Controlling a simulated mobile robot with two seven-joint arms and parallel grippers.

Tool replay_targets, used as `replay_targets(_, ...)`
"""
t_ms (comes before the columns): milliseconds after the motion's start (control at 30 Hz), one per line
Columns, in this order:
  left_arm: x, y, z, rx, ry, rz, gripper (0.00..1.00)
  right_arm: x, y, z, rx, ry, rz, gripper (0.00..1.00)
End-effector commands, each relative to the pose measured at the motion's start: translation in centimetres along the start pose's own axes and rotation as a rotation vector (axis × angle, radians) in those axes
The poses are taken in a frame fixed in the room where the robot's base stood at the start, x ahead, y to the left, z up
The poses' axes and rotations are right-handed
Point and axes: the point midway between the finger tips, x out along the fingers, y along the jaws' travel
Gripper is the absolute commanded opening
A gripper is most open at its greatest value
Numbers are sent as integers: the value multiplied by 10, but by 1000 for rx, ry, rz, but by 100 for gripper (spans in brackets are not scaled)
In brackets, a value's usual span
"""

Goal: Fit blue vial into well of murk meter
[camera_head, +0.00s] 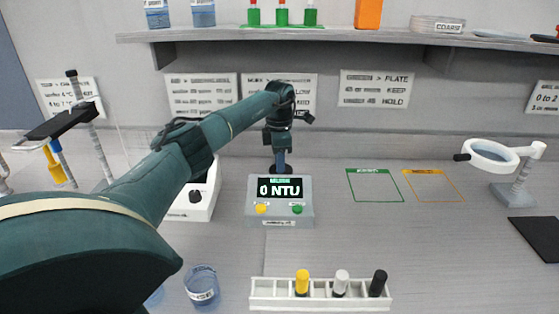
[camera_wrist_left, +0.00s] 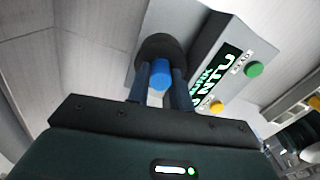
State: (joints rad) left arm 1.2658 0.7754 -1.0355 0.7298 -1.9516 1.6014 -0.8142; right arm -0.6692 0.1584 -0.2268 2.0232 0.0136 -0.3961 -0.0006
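The murk meter (camera_head: 280,207) is a grey box with a lit screen reading 0 NTU and a yellow and a green button. It also shows in the left wrist view (camera_wrist_left: 200,48). My left gripper (camera_head: 281,168) points down at the back of the meter. In the left wrist view, its fingers (camera_wrist_left: 161,82) are closed around the blue cap of the blue vial (camera_wrist_left: 160,72). The cap lies over the black round collar of the well (camera_wrist_left: 165,47); the vial's body is hidden, so its depth is unclear. My right gripper is out of view.
A white rack (camera_head: 320,293) with yellow, white and black-capped vials stands in front. A beaker (camera_head: 202,287) is left of it. A white device (camera_head: 195,200) stands left of the meter. A magnifier (camera_head: 492,155) is at right. Green and orange outlined squares are empty.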

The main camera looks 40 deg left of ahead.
Motion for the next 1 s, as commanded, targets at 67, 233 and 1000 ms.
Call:
replay_targets(67, 12, -5, -1, 3, 16, -17, 34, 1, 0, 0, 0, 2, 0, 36)
replay_targets(233, 12, -6, 0, 4, 17, -21, 42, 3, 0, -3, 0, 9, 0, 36)
replay_targets(1000, -57, -3, 1, 3, 11, -13, 42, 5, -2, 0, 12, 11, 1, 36)
